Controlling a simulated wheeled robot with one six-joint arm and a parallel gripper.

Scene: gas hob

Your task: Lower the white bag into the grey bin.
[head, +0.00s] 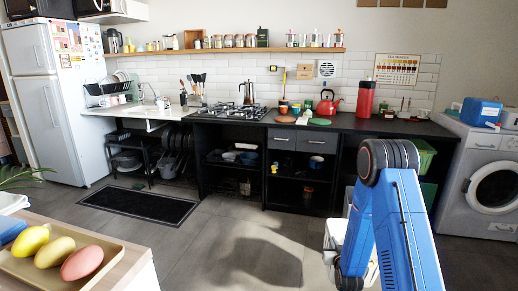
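My blue arm with black joints rises at the lower right of the head view, and its links are folded there. My gripper is not in view, so what it holds cannot be seen. A white object (336,236) shows partly beside my arm, low in front of the counter. My arm hides much of it, and I cannot tell whether it is the white bag. No grey bin can be made out.
A wooden table (134,262) with a tray of fruit stands at the lower left. The black counter (385,125) runs along the back wall, with a washing machine (480,170) at right. A dark mat (140,204) lies on otherwise clear middle floor.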

